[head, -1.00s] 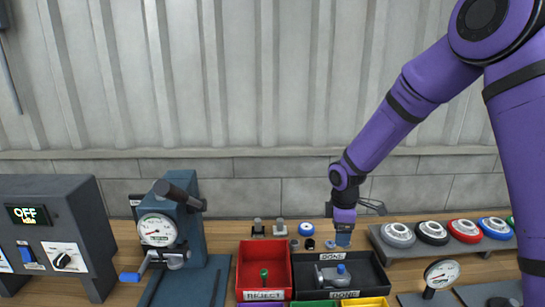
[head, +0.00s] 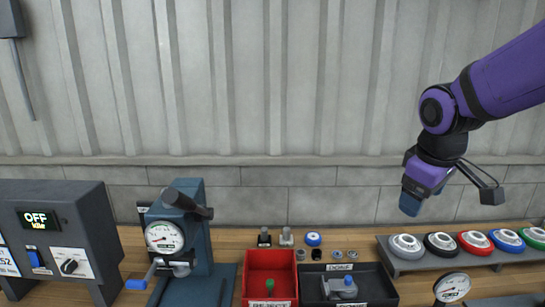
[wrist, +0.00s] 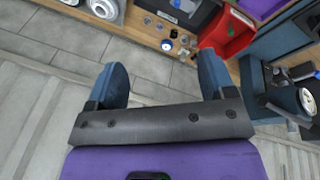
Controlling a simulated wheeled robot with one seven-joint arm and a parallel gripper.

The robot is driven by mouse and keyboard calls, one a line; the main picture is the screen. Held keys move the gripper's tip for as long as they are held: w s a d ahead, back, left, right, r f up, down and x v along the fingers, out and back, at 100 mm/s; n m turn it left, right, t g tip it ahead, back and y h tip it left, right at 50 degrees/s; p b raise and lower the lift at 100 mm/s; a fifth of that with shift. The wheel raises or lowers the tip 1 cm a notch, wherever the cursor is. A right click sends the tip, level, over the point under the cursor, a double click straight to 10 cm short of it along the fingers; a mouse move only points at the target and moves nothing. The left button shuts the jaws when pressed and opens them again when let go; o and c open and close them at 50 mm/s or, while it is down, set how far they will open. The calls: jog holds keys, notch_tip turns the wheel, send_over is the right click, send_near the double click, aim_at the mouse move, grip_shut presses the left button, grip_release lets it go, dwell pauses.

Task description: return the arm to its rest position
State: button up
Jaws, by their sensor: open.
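My purple arm reaches in from the upper right in the head view. My gripper (head: 411,203) hangs in the air above the bench, in front of the grey wall and near the left end of the rack of round parts. In the wrist view my gripper (wrist: 162,82) shows two blue fingers spread wide apart with nothing between them. The gripper is open and empty, clear of the bench.
On the bench (head: 225,240) stand a red reject bin (head: 272,260), a black bin (head: 375,290) holding a grey part, a blue press with a gauge (head: 165,237), a control box reading OFF (head: 70,225) and a rack (head: 420,262) with several coloured round parts. Air above is free.

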jog(key=s+d+r+m+t, duration=0.1)
jog(key=s+r+m, duration=0.1)
jog(key=s, duration=0.6)
jog(key=s+d+r+m+t+y, duration=0.1)
jog(key=s+r+m, duration=0.2)
jog(key=s, duration=0.5)
jog(key=shift+m, duration=0.8)
jog(key=shift+d, duration=0.1)
dwell(0.5)
